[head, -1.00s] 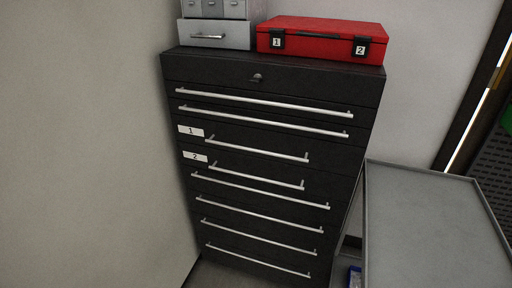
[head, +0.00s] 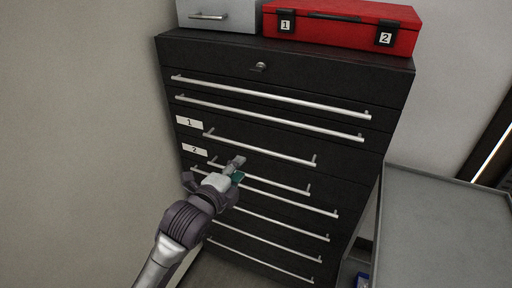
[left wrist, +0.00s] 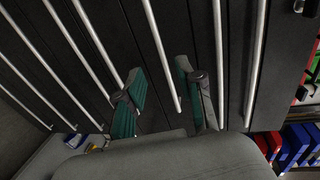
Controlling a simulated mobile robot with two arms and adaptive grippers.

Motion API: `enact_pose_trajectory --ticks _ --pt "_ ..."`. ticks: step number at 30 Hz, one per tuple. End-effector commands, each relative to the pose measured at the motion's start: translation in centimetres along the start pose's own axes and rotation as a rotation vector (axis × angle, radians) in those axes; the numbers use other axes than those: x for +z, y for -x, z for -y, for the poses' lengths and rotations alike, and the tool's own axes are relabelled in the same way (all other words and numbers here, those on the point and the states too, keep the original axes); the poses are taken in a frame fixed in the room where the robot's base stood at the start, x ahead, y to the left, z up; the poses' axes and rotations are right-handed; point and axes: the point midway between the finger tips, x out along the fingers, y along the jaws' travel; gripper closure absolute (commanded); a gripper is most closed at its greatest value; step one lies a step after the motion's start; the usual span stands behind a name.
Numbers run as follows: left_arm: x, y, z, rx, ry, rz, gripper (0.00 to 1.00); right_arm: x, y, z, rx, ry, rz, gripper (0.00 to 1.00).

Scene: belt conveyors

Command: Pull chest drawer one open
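The black chest (head: 262,48) fills the middle of the head view with all its drawers shut. Drawer one bears a white label "1" (head: 189,122) and a short silver handle (head: 262,147); drawer two's label "2" (head: 195,150) is just below. My left gripper (head: 238,170) is in front of the chest, overlapping drawer two's handle in the head view. In the left wrist view my left gripper (left wrist: 160,78) is open, with drawer one's handle (left wrist: 163,60) appearing between its green-padded fingers. Whether they reach around it in depth is unclear. My right gripper is out of view.
A red case (head: 345,27) and a grey drawer box (head: 217,16) stand on the chest. A grey table (head: 440,225) stands to the right. A bare wall is close on the left.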

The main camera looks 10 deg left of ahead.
Motion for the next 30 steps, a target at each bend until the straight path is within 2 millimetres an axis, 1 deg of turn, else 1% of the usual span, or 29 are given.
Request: enact_pose_trajectory --ticks 5,6,12,18,21,24,30 --pt "-0.1 -2.7 0.1 0.002 0.005 0.000 0.63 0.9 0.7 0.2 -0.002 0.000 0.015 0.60" --pt "0.0 -3.5 0.2 0.002 0.007 0.000 0.63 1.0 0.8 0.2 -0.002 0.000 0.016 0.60" --pt "0.0 -7.7 0.1 0.002 0.008 0.000 0.63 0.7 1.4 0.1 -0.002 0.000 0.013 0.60" --pt "0.0 -11.1 0.1 0.002 0.007 -0.001 0.63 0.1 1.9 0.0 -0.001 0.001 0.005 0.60" --pt "0.0 -12.2 0.0 0.001 0.006 -0.001 0.63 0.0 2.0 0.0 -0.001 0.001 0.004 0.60" --pt "0.0 -12.9 -0.1 0.002 0.005 0.000 0.63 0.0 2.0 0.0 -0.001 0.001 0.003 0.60" --pt "0.0 -13.3 -0.1 0.001 0.005 0.000 0.63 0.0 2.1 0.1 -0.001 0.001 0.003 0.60"
